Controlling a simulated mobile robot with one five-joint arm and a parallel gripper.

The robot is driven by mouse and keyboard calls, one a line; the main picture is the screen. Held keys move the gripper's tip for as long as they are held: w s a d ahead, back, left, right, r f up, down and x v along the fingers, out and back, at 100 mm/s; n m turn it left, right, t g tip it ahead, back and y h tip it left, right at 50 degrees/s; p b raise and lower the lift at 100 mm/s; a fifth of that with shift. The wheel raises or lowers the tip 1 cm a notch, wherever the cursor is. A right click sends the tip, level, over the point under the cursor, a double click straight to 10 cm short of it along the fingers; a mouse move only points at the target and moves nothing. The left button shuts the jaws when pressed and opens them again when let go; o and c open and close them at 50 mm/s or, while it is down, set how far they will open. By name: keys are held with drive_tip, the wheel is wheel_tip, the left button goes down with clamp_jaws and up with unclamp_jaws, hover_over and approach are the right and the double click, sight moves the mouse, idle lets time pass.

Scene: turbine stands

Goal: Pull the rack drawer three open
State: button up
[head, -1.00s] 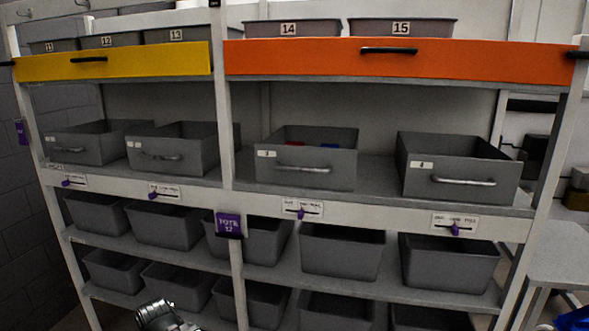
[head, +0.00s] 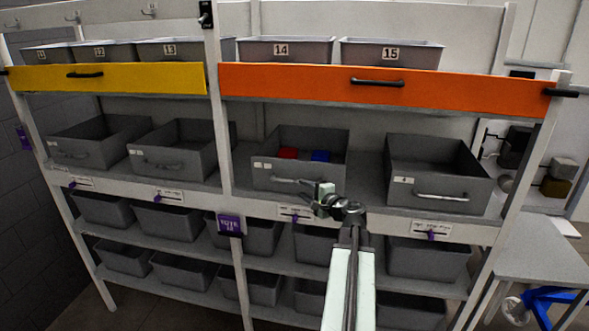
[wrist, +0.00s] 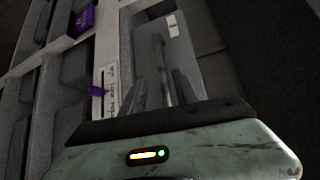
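Drawer three (head: 285,176) is the grey bin third from the left on the middle shelf, with red and blue items inside. Its metal handle (head: 284,181) crosses the front, and its right end is hidden by my gripper (head: 316,194). In the wrist view the drawer's grey front (wrist: 186,45) with a white label is turned sideways, and the handle (wrist: 159,60) runs towards my gripper (wrist: 161,92). The dark fingers are apart, with the handle between them. Contact with the handle cannot be made out.
Drawer four (head: 440,178) stands to the right, and two more grey drawers stand left. A label strip with a purple slider (head: 294,217) is just below drawer three. An orange drawer front (head: 380,83) spans above. Grey bins fill the lower shelves.

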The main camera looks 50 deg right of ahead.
sight(297, 183)
drive_tip(key=x, duration=0.2)
drive_tip(key=b+x, duration=0.1)
drive_tip(key=x, duration=0.4)
drive_tip(key=shift+w+d+r, duration=0.1)
drive_tip(key=shift+w+d, duration=0.1)
drive_tip(key=shift+d, duration=0.2)
clamp_jaws()
idle(1.0)
